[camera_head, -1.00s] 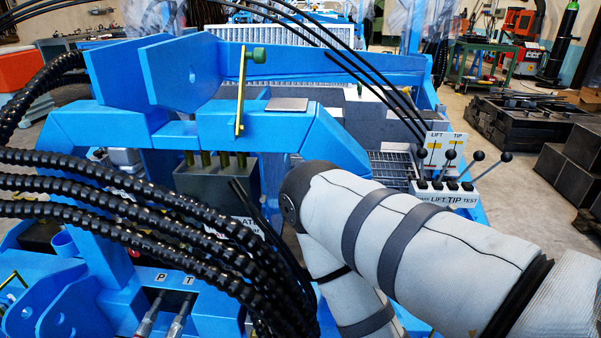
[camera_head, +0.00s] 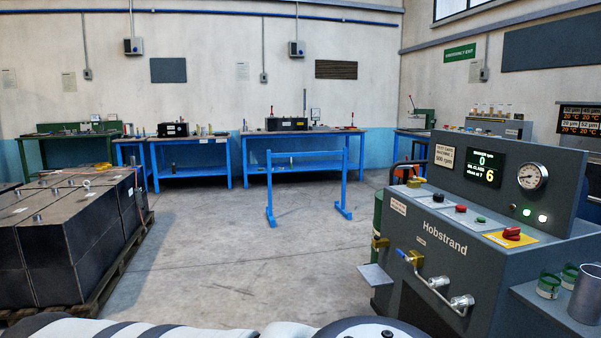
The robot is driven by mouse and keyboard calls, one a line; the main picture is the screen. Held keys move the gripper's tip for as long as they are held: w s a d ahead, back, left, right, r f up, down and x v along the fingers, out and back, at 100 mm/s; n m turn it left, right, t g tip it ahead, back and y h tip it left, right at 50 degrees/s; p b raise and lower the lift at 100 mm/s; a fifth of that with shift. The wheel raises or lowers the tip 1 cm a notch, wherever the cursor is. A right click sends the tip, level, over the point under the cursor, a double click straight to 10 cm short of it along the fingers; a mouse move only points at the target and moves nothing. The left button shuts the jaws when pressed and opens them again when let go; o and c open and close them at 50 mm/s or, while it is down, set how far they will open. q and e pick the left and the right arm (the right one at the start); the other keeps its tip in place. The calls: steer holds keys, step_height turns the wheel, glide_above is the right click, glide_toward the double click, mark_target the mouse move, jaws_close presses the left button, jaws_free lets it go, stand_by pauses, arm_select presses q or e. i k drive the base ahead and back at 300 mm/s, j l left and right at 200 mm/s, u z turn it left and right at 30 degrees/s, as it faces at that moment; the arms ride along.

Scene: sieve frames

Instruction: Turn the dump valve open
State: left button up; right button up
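No thing in view is legibly marked as the dump valve. A grey Hobstrand console (camera_head: 452,226) stands at the right. On its front face is a brass valve with a blue-tipped lever (camera_head: 408,257), joined to metal pipe fittings (camera_head: 461,304). Another brass fitting (camera_head: 380,242) sits at its left edge. I cannot tell whether either is the dump valve or how it is set. Neither of my grippers is in view; only padded parts of my arms show along the bottom edge.
Dark blocks on a pallet (camera_head: 93,303) stand at the left. A blue trestle stand (camera_head: 271,199) is in mid-floor, with blue workbenches (camera_head: 238,148) along the back wall. Green cups (camera_head: 549,284) and a metal beaker (camera_head: 586,294) are at lower right.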

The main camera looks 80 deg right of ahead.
mark_target(414, 178)
steer(key=l+z, duration=0.15)
steer(key=z, duration=0.3)
steer(key=k+l+z, duration=0.1)
steer(key=z, duration=0.35)
steer(key=l+z, duration=0.25)
steer(key=z, duration=0.25)
steer(key=l+z, duration=0.2)
steer(key=z, duration=0.25)
steer(key=l+z, duration=0.2)
steer(key=z, duration=0.25)
steer(key=i+l+z, duration=0.1)
steer(key=z, duration=0.35)
steer(key=i+l+z, duration=0.1)
steer(key=z, duration=0.35)
